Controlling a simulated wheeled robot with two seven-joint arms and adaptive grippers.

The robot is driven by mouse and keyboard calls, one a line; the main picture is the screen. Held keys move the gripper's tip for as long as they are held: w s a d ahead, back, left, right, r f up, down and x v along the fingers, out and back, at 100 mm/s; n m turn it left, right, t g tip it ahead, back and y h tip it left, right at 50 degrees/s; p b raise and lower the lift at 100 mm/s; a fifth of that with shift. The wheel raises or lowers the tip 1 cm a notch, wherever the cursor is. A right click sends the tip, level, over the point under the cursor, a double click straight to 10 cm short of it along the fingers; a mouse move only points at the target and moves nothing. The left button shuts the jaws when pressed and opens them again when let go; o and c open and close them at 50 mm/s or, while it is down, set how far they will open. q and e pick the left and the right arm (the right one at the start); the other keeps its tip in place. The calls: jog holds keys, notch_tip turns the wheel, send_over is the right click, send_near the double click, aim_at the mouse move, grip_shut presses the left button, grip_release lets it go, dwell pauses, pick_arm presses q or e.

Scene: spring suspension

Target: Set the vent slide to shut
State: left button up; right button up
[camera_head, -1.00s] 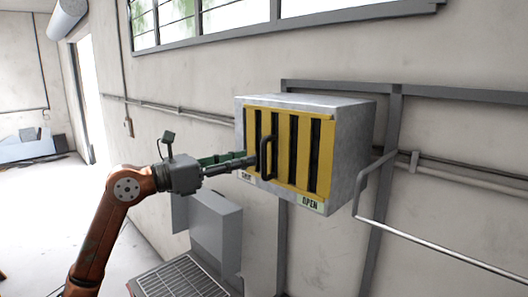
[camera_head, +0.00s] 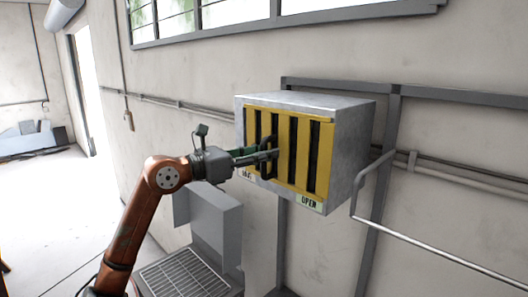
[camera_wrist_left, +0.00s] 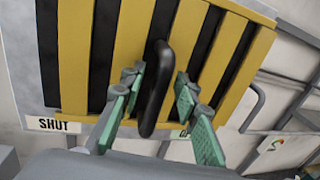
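The vent slide (camera_head: 302,152) is a yellow slatted panel on the front of a grey metal box, with dark gaps between the slats. It also shows in the left wrist view (camera_wrist_left: 190,35). Its black upright handle (camera_wrist_left: 154,90) stands out from the slats. My left gripper (camera_head: 268,155) is at the handle, with its green-padded fingers (camera_wrist_left: 158,88) one on each side of it. Gaps show between handle and fingers, so the gripper is open. A SHUT label (camera_wrist_left: 54,125) is at the lower left, and an OPEN label (camera_head: 309,203) at the lower right. My right gripper is out of view.
The vent box (camera_head: 350,150) is on a pale wall with grey rails and pipes. A bent metal handrail (camera_head: 372,185) is at its right. A grey cabinet (camera_head: 215,225) and a grated surface (camera_head: 185,280) are below.

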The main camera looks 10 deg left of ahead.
pick_arm(q)
jog(key=shift+c, duration=0.7)
grip_shut()
jog(key=shift+a, duration=0.1)
